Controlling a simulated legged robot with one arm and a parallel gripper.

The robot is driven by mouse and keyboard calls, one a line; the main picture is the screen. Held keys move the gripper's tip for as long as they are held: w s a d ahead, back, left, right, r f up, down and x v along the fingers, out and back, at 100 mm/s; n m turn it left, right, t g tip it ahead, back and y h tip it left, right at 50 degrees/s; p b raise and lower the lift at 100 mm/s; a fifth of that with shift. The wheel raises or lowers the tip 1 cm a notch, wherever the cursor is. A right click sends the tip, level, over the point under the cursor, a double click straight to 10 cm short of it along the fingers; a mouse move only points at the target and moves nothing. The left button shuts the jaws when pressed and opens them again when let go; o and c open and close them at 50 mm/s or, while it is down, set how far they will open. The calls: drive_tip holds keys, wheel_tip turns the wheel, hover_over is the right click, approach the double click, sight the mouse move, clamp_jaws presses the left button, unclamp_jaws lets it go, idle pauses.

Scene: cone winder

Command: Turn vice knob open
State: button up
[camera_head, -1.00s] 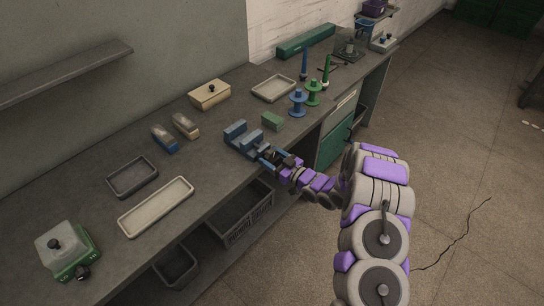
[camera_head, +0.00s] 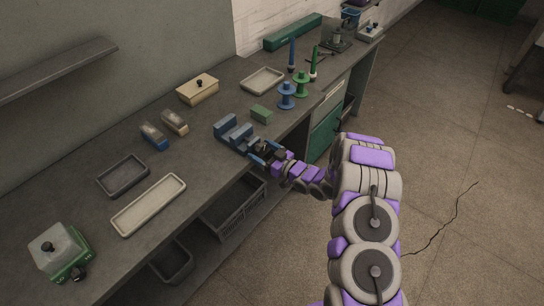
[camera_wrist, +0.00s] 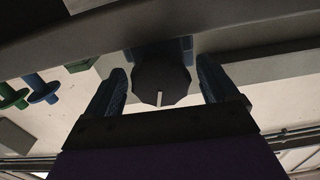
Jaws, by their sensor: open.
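The blue-grey vice (camera_head: 235,132) sits at the front edge of the workbench in the head view. Its dark faceted knob (camera_wrist: 161,80) shows in the wrist view, with a pale mark on its lower face. My gripper (camera_wrist: 160,92) is open, with one blue finger on each side of the knob. A gap shows between each finger and the knob, and the knob is not clasped. In the head view my gripper (camera_head: 264,153) is at the front of the vice and hides most of the knob.
A green block (camera_head: 262,114) and blue and green spools (camera_head: 287,95) stand right of the vice. A pale tray (camera_head: 149,204) and a dark tray (camera_head: 122,176) lie to the left. A dark crate (camera_head: 236,208) is under the bench. Open floor lies to the right.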

drive_tip(key=p+v, duration=0.3)
drive_tip(key=v, duration=1.4)
drive_tip(key=shift+d+f, duration=0.1)
